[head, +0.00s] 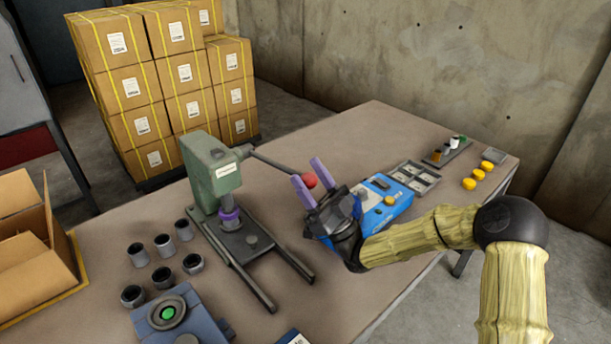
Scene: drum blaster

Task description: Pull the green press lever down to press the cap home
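The green press (214,172) stands upright on the table left of centre. Its dark lever (275,163) slopes slightly down to the right and ends in a red knob (310,180). My gripper (306,172) is at the knob, with its two purple fingers apart, one on either side of it in the picture. I cannot tell whether they touch it. A purple ring (229,214) shows on the ram below the press head. The grey press base (242,247) extends forward with two rails. A cap under the ram cannot be made out clearly.
Several dark cups (163,246) stand left of the press, near a blue-grey device with a green button (167,313). A blue box (384,210), a parts tray (416,177) and yellow caps (478,174) lie to the right. Table at the front right is clear.

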